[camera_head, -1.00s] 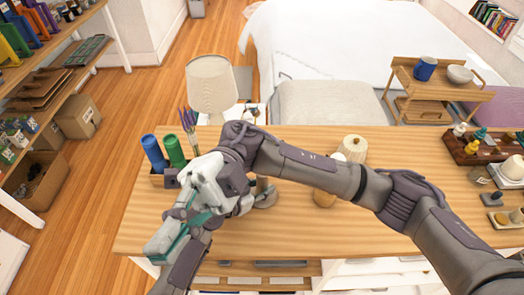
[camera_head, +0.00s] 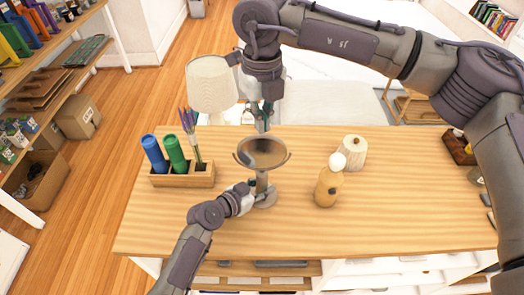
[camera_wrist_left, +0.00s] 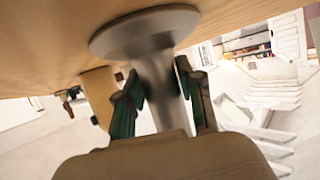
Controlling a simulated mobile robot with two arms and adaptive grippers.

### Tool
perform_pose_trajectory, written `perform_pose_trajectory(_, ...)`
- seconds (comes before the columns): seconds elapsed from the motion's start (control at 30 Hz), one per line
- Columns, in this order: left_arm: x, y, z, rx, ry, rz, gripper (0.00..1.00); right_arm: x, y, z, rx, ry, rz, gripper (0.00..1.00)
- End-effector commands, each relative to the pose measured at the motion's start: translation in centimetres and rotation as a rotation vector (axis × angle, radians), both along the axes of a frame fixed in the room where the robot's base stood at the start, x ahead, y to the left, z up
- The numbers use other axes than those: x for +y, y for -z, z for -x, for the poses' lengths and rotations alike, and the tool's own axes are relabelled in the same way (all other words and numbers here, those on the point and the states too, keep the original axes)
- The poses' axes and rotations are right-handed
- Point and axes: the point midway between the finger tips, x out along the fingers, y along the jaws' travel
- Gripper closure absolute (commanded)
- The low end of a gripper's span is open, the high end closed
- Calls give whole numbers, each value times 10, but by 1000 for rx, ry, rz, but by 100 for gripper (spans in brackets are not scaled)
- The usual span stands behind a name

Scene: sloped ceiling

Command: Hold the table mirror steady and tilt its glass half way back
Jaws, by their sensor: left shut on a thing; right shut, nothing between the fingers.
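The table mirror (camera_head: 263,152) stands on the wooden table top, its round dark glass in a U-shaped holder on a stem with a round base. The glass leans back and faces largely upward; its exact angle is hard to tell. My left gripper (camera_head: 256,190) is low at the stem, shut on it just above the base. The left wrist view shows the stem (camera_wrist_left: 163,80) between the two fingers, below the wide disc of the base. My right gripper (camera_head: 263,120) is shut and empty, pointing down just behind the glass's far rim; whether it touches is unclear.
A lamp (camera_head: 211,88) is behind the table. A wooden bottle (camera_head: 327,188) and a ribbed pale jar (camera_head: 353,152) stand to the right. The table front (camera_head: 330,235) is clear.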

Motion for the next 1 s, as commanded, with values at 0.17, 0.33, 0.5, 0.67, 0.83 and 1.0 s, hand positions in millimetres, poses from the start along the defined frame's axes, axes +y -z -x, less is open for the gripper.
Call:
perform_pose_trajectory(0.17,0,0,0,-1,0,-1,100,0,18,0,0,0,1,100)
perform_pose_trajectory(0.33,0,0,0,-1,0,-1,100,0,42,1,2,0,1,100)
perform_pose_trajectory(0.5,0,0,0,-1,0,-1,100,0,62,0,2,0,0,100)
perform_pose_trajectory(0.67,0,0,0,-1,0,-1,100,0,74,0,1,0,0,100)
perform_pose_trajectory(0.83,0,0,0,-1,-1,-1,100,0,78,0,1,-1,-1,100)
perform_pose_trajectory(1.0,0,0,0,-1,-1,-1,100,0,78,0,1,-1,-1,100)
